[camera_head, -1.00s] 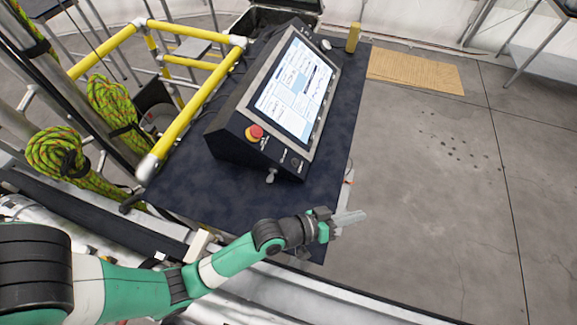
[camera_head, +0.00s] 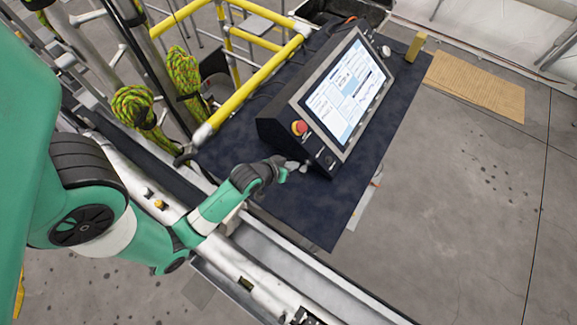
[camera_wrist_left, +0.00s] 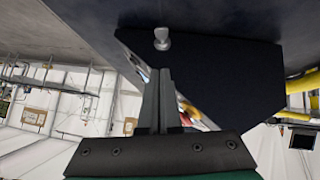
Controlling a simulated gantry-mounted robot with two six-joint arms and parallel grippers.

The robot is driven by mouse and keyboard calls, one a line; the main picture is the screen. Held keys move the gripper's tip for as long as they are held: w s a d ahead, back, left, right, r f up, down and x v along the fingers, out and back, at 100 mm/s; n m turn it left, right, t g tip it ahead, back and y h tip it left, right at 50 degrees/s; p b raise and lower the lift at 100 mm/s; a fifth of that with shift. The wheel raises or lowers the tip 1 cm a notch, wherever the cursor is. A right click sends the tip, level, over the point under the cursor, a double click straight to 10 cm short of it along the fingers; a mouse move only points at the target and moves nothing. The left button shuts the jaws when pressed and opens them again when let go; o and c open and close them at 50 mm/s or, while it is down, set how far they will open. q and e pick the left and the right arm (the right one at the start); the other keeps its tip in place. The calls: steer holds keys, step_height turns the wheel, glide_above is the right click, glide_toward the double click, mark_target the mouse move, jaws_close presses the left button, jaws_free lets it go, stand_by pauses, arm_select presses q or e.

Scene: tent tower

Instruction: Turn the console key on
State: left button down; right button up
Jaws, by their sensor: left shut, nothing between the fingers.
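The console (camera_head: 285,130) is a dark sloped box with a lit screen (camera_head: 345,88). The key (camera_wrist_left: 161,38) is a small silver piece on the console's dark face in the left wrist view. My left gripper (camera_head: 293,166) is at the console's lower front corner. Its fingers (camera_wrist_left: 160,75) are shut and empty, pointing toward the key, with a small gap showing below it in that view. In the head view the key is hard to separate from the fingertips. My right gripper is not in view.
A red button (camera_head: 300,128) sits on the console above the key side. The console stands on a dark table (camera_head: 330,215). Yellow rails (camera_head: 245,90) and coiled green ropes (camera_head: 135,107) are to the left. Open concrete floor lies to the right.

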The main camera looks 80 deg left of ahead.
arm_select(q)
steer(key=b, duration=0.5)
glide_toward(306, 167)
steer(key=x, duration=0.5)
steer(key=shift+w+a+r, duration=0.25)
steer(key=shift+r, duration=0.1)
steer(key=shift+d+f+p, duration=0.15)
steer(key=shift+f+p, duration=0.05)
steer(key=shift+p, duration=0.1)
steer(key=shift+f, duration=0.4)
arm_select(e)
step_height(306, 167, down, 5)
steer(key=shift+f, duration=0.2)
